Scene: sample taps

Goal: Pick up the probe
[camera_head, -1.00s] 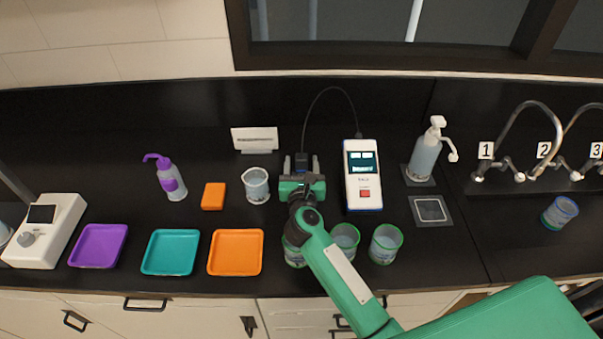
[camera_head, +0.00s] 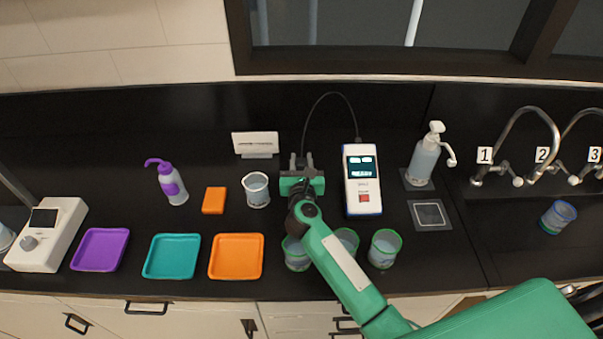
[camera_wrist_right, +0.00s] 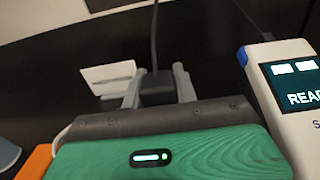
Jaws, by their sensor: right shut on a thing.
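The probe (camera_wrist_right: 156,90) is a dark block with a cable running up from its top, and it sits between the fingers of my right gripper (camera_head: 302,161). In the right wrist view the two grey fingers of my right gripper (camera_wrist_right: 158,88) are closed on its sides. The cable loops over to the white handheld meter (camera_head: 362,180), which has a lit screen and a red button. The meter stands just right of the gripper. The probe's lower part is hidden by the gripper. My left gripper is not in view.
Several glass beakers (camera_head: 385,249) stand under and beside my right arm. Another beaker (camera_head: 256,190) and an orange block (camera_head: 214,200) are to its left. Purple, teal and orange trays (camera_head: 236,257) line the front. A soap dispenser (camera_head: 424,158) and sink taps are at right.

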